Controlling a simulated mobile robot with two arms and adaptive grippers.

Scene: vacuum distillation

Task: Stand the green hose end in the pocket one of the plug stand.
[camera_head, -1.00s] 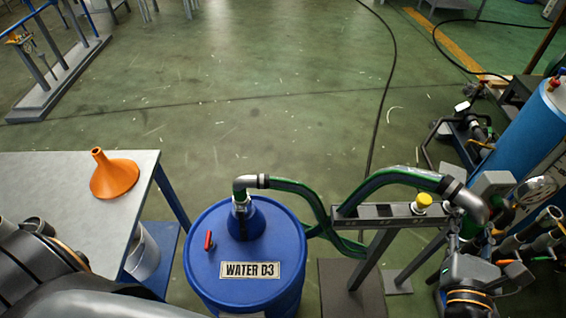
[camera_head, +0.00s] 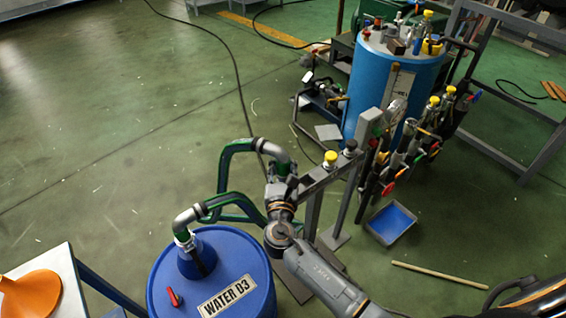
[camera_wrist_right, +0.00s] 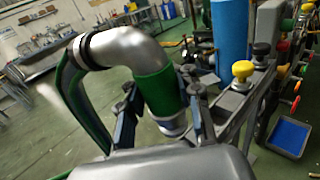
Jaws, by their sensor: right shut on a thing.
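The green hose end, a silver elbow with a green collar (camera_wrist_right: 157,92), is between the fingers of my right gripper (camera_wrist_right: 162,112). In the head view its elbow (camera_head: 275,150) is up at the near end of the plug stand, with my right gripper (camera_head: 282,182) below it. The plug stand (camera_head: 318,178) is a grey bar on legs with a yellow plug (camera_head: 330,158) and a black one. In the wrist view the bar (camera_wrist_right: 232,102) runs off to the right of the hose end. Its lower tip and pocket one are hidden or unclear. My left gripper is out of view.
The hose's other end (camera_head: 188,217) is at the blue WATER D3 drum (camera_head: 232,270). An orange funnel (camera_head: 30,295) sits on the table at lower left. A blue tray (camera_head: 390,222) and wooden stick (camera_head: 440,274) lie on the floor. A blue tank (camera_head: 375,90) stands behind.

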